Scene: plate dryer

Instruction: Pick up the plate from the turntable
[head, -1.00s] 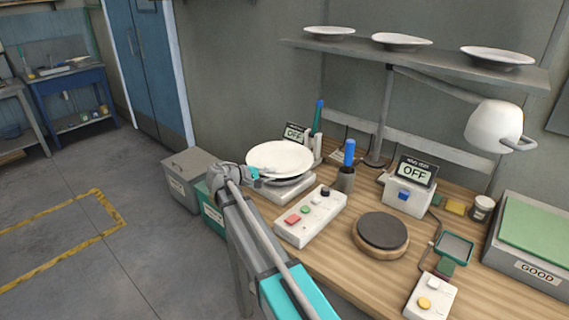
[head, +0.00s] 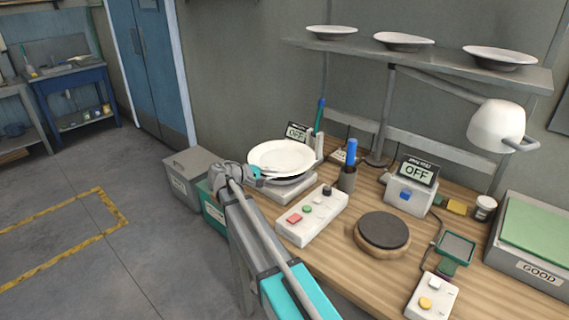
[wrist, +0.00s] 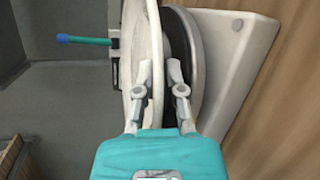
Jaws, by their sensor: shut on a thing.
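The white plate (head: 281,157) is at the left end of the bench, over the turntable (head: 294,190), a pale base with a dark round top. My gripper (head: 257,173) is at the plate's near left rim, shut on it. In the wrist view my gripper's fingertips (wrist: 160,72) are on either side of the rim of the plate (wrist: 137,50). The turntable (wrist: 226,60) lies just beyond, with its round top close under the plate. The plate hides most of that top, and I cannot tell whether they touch.
Bins (head: 190,172) stand on the floor to the left. A shelf (head: 420,62) with plates hangs above.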

